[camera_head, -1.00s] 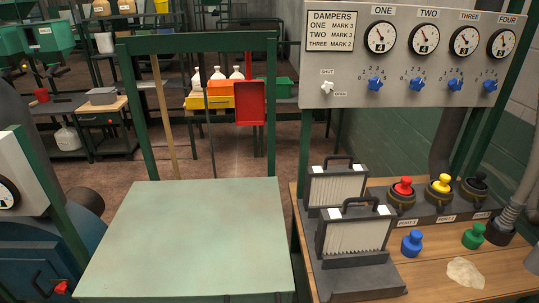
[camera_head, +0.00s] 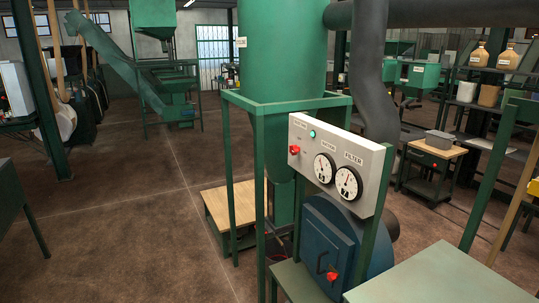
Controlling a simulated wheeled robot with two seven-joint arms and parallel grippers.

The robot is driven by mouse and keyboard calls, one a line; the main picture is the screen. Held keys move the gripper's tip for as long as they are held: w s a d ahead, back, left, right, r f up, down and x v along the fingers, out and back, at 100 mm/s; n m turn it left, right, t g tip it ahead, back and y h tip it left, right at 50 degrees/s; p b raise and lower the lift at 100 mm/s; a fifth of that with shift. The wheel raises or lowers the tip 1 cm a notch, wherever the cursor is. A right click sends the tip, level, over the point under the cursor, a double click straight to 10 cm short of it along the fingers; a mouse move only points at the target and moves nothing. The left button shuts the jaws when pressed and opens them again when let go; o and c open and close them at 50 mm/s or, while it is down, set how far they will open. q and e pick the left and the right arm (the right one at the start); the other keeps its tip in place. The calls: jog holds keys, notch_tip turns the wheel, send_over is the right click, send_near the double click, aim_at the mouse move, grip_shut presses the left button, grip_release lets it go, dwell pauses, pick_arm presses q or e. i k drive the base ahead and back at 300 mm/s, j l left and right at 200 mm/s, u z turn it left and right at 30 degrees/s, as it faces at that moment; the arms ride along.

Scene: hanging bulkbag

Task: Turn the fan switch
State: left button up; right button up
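A white control panel (camera_head: 362,160) on green posts stands right of centre. A red switch knob (camera_head: 294,150) is on its left part, with a small label above it too blurred to read surely; I take it for the fan switch. A green lamp (camera_head: 312,134) is near the knob, and two round dials, the left one (camera_head: 325,168) and the right one (camera_head: 348,184) marked FILTER, are to its right. Neither of my grippers is in view.
A blue housing (camera_head: 318,240) with a handle and a red knob (camera_head: 332,276) is below the panel. A green cylinder (camera_head: 282,50) in a green frame stands behind it. A pale green tabletop (camera_head: 440,280) is at lower right. The floor on the left is largely clear.

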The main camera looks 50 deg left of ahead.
aim_at(294, 149)
jog(key=u, duration=1.2)
jog(key=z, duration=0.35)
jog(key=i+j+z, duration=0.15)
jog(key=j, duration=0.2)
jog(key=i+j+z, duration=0.2)
jog(key=j, duration=0.15)
jog(key=j+z, duration=0.15)
jog(key=j, duration=0.2)
jog(key=i+j+z, duration=0.2)
jog(key=j, duration=0.2)
